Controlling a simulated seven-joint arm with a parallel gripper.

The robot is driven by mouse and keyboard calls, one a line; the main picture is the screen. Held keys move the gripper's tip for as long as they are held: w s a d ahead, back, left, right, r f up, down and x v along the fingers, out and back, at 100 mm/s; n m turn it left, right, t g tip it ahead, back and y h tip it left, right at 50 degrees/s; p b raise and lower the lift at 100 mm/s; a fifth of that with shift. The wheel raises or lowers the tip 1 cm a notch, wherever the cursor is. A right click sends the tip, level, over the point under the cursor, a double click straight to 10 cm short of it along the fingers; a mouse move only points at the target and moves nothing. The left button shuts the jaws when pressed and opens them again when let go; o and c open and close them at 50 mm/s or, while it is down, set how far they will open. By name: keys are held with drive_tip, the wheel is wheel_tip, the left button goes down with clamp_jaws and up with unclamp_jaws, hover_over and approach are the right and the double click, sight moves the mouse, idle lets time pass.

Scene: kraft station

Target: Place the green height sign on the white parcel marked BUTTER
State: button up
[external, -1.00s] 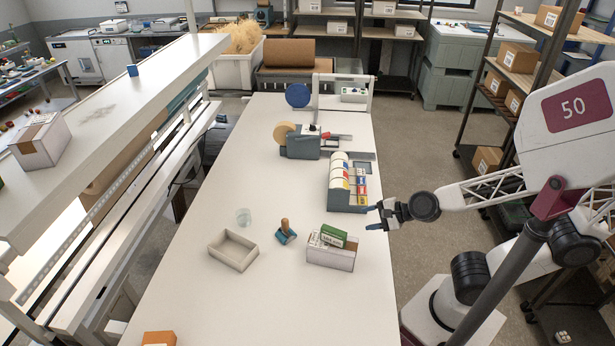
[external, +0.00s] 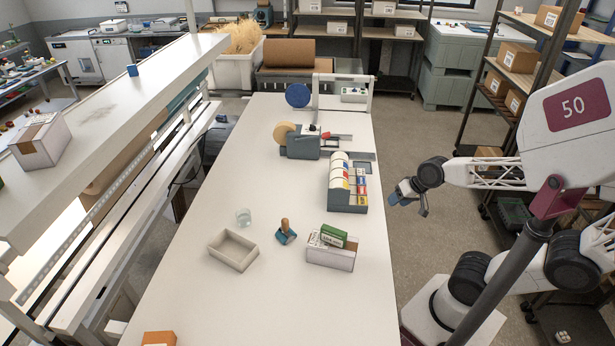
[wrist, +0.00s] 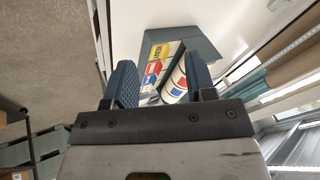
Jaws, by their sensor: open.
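A green block with pale markings (external: 333,235), which looks like the height sign, rests on top of a white parcel (external: 330,257) near the table's right edge. The parcel's lettering is too small to read. My gripper (external: 410,205) is open and empty. It is up and to the right of the parcel, past the table's right edge, apart from both. In the wrist view my gripper (wrist: 160,72) shows both fingers spread with nothing held between them. The green block and parcel do not show in the wrist view.
A grey label dispenser with coloured rolls (external: 347,185) stands left of my gripper; it also shows in the wrist view (wrist: 205,52). A wooden-handled stamp (external: 285,232), an empty tray (external: 233,250) and a clear cup (external: 243,217) stand left of the parcel. The table's front (external: 280,310) is mostly clear.

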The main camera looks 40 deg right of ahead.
drive_tip(key=s+d+n+g+h, duration=0.2)
drive_tip(key=s+d+n+h, duration=0.1)
drive_tip(key=d, duration=0.6)
drive_tip(key=shift+s+d+n+g, duration=0.2)
drive_tip(key=shift+d+n+g, duration=0.1)
drive_tip(key=shift+d+n, duration=0.15)
idle(0.7)
